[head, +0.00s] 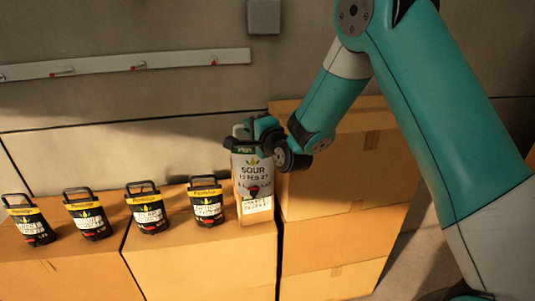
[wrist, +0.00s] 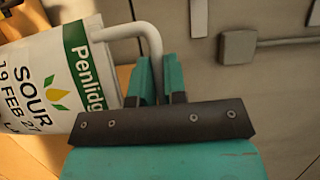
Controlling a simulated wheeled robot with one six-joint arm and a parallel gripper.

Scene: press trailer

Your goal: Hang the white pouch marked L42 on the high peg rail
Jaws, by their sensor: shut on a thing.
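The white pouch (head: 253,185) with a green top band stands upright at the right end of the row of pouches. Its print reads SOUR and a February date; the lot mark is too small or cut off to read. It also shows in the wrist view (wrist: 45,85), lying sideways in that picture. My gripper (head: 258,127) is at its top, shut on its grey handle (wrist: 145,35). I cannot tell whether the pouch's base touches the carton. A pale peg rail (head: 100,67) with several red-tipped pegs runs along the wall, above and left of the pouch. Its pegs look empty.
Several black pouches with yellow bands, such as this one (head: 207,203), stand left of the white pouch on cartons (head: 190,255). Taller stacked cartons (head: 340,190) stand close on the right. A grey wall box (head: 264,16) is above. The wall between rail and pouches is clear.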

